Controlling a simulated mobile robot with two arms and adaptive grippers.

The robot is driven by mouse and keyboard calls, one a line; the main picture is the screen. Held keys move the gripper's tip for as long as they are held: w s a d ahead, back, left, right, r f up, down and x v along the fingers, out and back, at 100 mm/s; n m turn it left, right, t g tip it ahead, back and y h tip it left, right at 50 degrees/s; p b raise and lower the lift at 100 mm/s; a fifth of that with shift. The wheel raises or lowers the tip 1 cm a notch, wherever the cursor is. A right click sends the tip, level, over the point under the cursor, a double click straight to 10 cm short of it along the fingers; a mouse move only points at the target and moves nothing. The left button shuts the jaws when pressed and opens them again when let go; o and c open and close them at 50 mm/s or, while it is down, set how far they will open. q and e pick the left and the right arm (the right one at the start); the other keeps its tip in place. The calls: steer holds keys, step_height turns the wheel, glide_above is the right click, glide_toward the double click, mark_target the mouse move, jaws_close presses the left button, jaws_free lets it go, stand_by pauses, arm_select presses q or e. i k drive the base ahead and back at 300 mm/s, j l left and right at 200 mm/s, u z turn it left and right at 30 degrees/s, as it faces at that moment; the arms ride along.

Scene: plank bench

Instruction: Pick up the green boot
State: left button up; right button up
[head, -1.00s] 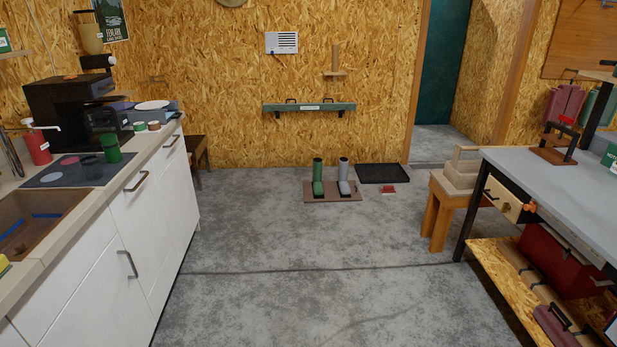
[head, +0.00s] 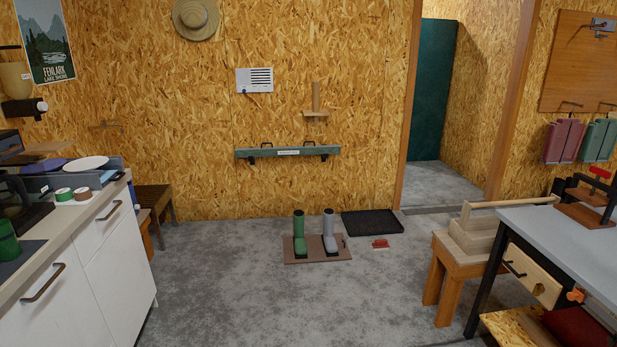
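The green boot (head: 299,232) stands upright on a brown board (head: 318,256) on the concrete floor, ahead of me in the middle of the head view. A grey boot (head: 329,231) stands upright on the same board, just right of the green one with a small gap between their shafts. Neither of my grippers is in the head view.
A black tray mat (head: 372,223) and a small red brush-like item (head: 380,244) lie right of the board. White cabinets (head: 122,262) line the left. A wooden stool (head: 455,262) and grey-topped workbench (head: 560,240) stand right. The floor between is clear.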

mark_target(299, 242)
steer(key=i+l, duration=0.1)
steer(key=i, duration=4)
